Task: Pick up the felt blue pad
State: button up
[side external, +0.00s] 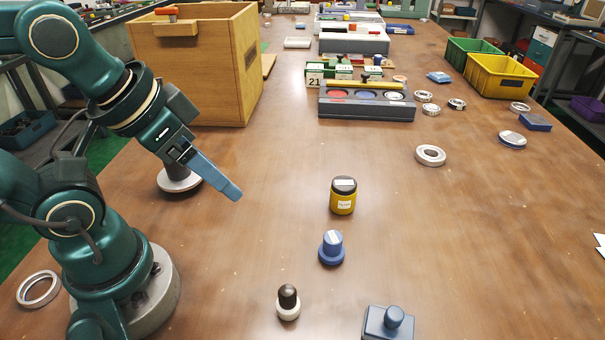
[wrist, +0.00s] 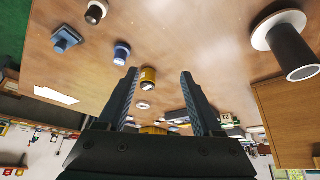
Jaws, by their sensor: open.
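Two flat blue pieces in the side view could be the felt blue pad; I cannot tell which is felt. One is a dark blue rectangular pad (side external: 535,122) at the right, beside a round white-and-blue disc (side external: 512,139). The other is a smaller, lighter blue pad (side external: 439,77) farther back. My gripper (side external: 232,192) is raised over the left part of the table, well left of both and touching nothing. In the wrist view its jaws (wrist: 158,74) are apart and empty, with a yellow jar (wrist: 148,77) visible between them at a distance.
The yellow jar (side external: 343,196), a blue knobbed piece (side external: 331,249), a dark-topped white piece (side external: 288,303) and a blue-grey knobbed block (side external: 388,324) stand in front. A wooden box (side external: 195,70) is behind my arm. A grey tray (side external: 366,105) and several rings are farther back.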

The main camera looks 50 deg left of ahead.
jog(key=shift+c, duration=0.3)
jog(key=n+g+h, duration=0.4)
jog(key=n+h, duration=1)
jog(key=n, duration=0.3)
send_over(395, 313)
jog(key=w+a, duration=0.1)
jog(key=a, duration=0.4)
notch_tip(395, 313, down, 5)
jog(key=f, duration=0.2)
jog(key=f+n, duration=0.1)
jog(key=f, duration=0.2)
jog(key=s+f+n, duration=0.1)
jog(key=f, duration=0.1)
jog(key=shift+d+f, duration=0.1)
jog(key=shift+f, duration=0.05)
jog(key=shift+s+d+f+g+y, duration=0.1)
jog(key=shift+s+f+g+y, duration=0.1)
jog(key=shift+g+y, duration=0.1)
jog(key=shift+x, duration=2.5)
